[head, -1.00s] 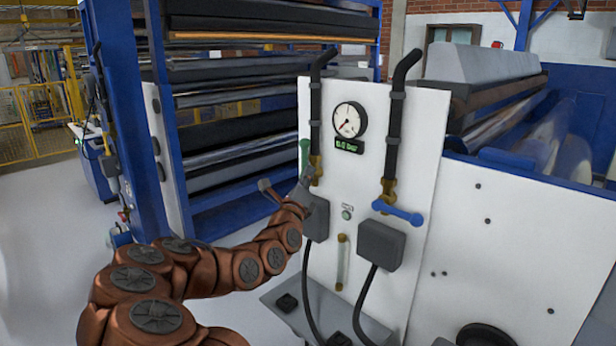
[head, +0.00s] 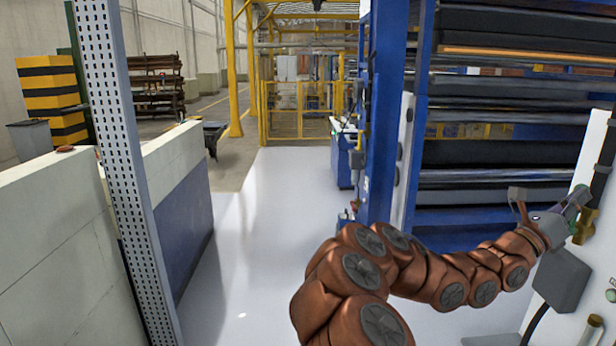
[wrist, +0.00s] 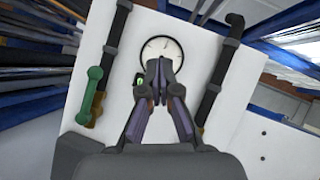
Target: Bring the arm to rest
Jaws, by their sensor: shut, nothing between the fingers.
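My arm (head: 452,279) reaches to the right in the head view, bent along its links. My gripper (head: 580,197) is at its end, in front of the white panel near a black pipe with a brass fitting. In the wrist view my gripper (wrist: 158,82) is shut and empty. Its fingertips overlap the lower part of the round gauge (wrist: 160,46). How far they are from the panel is hard to tell.
The white panel (wrist: 152,24) carries a green-handled valve (wrist: 91,95) left of the fingers and a black pipe (wrist: 222,75) on the right. The film roller frame (head: 383,110) stands behind my arm. A perforated post (head: 118,140) and low wall (head: 178,190) stand left; the floor (head: 262,230) between is clear.

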